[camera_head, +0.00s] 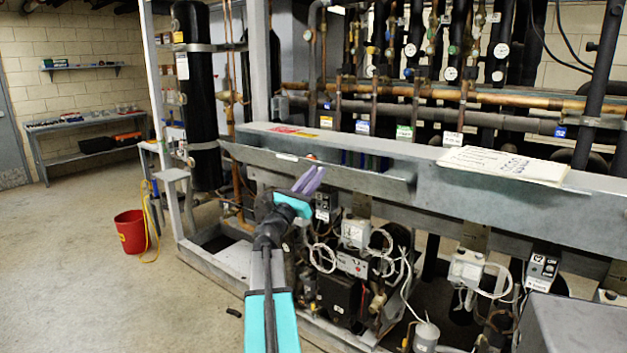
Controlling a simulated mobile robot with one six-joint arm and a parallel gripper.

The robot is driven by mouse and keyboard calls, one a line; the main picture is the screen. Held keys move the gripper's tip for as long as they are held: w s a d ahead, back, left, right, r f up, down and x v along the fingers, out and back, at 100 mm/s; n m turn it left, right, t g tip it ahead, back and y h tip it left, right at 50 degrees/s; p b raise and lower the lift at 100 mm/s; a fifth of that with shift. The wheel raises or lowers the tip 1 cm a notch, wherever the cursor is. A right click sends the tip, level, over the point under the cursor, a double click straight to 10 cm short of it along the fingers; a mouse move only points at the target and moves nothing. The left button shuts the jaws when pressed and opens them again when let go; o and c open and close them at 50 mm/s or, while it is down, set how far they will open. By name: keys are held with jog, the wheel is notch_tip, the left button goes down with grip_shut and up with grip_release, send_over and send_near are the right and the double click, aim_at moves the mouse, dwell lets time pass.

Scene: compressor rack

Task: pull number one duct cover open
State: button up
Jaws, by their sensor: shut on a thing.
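The duct cover (352,179) is a long grey metal panel on the front of the horizontal duct (480,191). It leans outward at the top, and a dark gap with blue and green items shows behind it. A small white label (287,157) is on its left part. My gripper (309,177), with purple fingers, is at the middle of the cover. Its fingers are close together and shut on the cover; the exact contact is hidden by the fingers. A small orange-red spot shows just above the fingertips.
Papers (503,165) lie on the duct's top at right. Compressors, white cables and boxes (355,233) crowd the space below the cover. A grey box (575,325) stands at lower right. A red bucket (131,232) is on the floor at left, where the floor is mostly clear.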

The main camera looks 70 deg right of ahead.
jog(key=shift+w+a+f+b, duration=0.3)
jog(key=shift+w+b, duration=0.1)
jog(key=shift+b, duration=0.35)
jog(key=o, duration=0.8)
jog(key=shift+s, duration=0.15)
jog(key=a+r+p, duration=0.1)
jog(key=a, duration=0.2)
jog(key=w+a+r+p, duration=0.1)
jog(key=a+r+p, duration=0.1)
jog(key=w+a+r+p, duration=0.1)
jog(key=a+r, duration=0.1)
jog(key=a, duration=0.1)
jog(key=shift+a, duration=0.35)
dwell(1.1)
